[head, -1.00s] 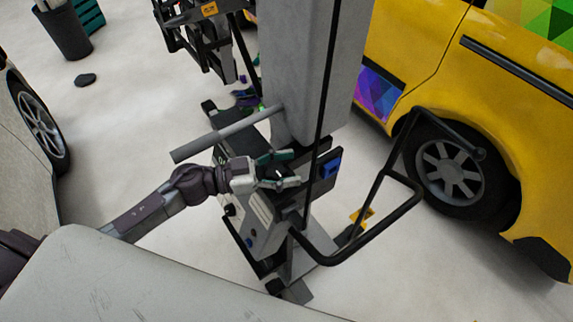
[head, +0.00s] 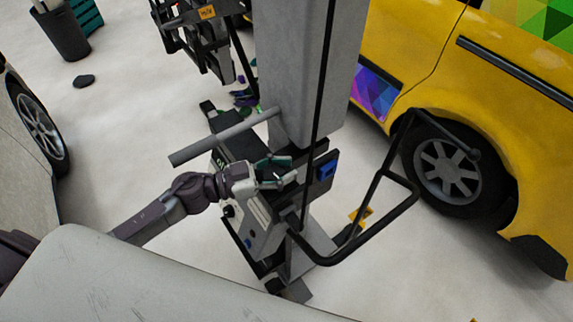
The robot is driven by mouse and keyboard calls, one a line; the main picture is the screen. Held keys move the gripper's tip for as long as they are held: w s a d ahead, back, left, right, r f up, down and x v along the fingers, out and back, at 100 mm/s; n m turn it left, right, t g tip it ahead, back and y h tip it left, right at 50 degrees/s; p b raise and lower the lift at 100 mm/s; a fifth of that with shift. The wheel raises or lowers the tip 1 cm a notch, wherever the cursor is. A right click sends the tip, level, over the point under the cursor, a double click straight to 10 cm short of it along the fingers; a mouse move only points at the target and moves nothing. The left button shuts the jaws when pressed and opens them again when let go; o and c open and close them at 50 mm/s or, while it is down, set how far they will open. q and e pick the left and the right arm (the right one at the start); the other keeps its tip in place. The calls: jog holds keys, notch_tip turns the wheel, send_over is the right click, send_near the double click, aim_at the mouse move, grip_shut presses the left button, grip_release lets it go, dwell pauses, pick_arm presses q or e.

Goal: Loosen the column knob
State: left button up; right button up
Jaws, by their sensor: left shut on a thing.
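The grey upright column (head: 300,85) of a wheeled lift stands in the middle of the head view. My left arm reaches in from the left to the column's lower part. My left gripper (head: 285,172), with green and pale fingers, is shut on the small dark column knob (head: 276,173) at the column's side. The fingers hide most of the knob, so its turn cannot be made out. My right gripper is not in view.
A grey bar (head: 222,138) sticks out left of the column, above my gripper. A black bent handle (head: 375,222) juts out to the right. A yellow van (head: 415,65) stands close on the right. A dark bin (head: 62,33) is at the back left.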

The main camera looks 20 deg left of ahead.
pick_arm(q)
jog(key=n+t+y+p, duration=0.2)
jog(key=t, duration=0.1)
jog(key=shift+w+a+r, duration=0.15)
jog(key=shift+w+a+n+t+y+p, duration=0.1)
jog(key=shift+n+t+y+p, duration=0.45)
jog(key=shift+y, duration=0.25)
jog(key=shift+w+a+f+n+t+y, duration=0.1)
jog(key=shift+f+n+t+y, duration=0.05)
jog(key=shift+n+t+y, duration=0.35)
jog(key=shift+a+f+n+t+y, duration=0.1)
jog(key=shift+n+t+y, duration=0.15)
jog(key=shift+n+y, duration=0.35)
jog(key=n+y, duration=0.1)
jog(key=n+t+y, duration=0.1)
jog(key=y, duration=0.1)
jog(key=shift+w+a+f+b, duration=0.1)
jog(key=shift+a+f+b, duration=0.1)
jog(key=shift+b, duration=0.1)
jog(key=shift+a+n+t+y+b, duration=0.15)
jog(key=shift+n+t+y+b, duration=0.25)
jog(key=shift+y, duration=0.45)
jog(key=shift+a+n+t+y+b, duration=0.15)
jog(key=shift+n+y, duration=0.4)
jog(key=shift+y, duration=0.6)
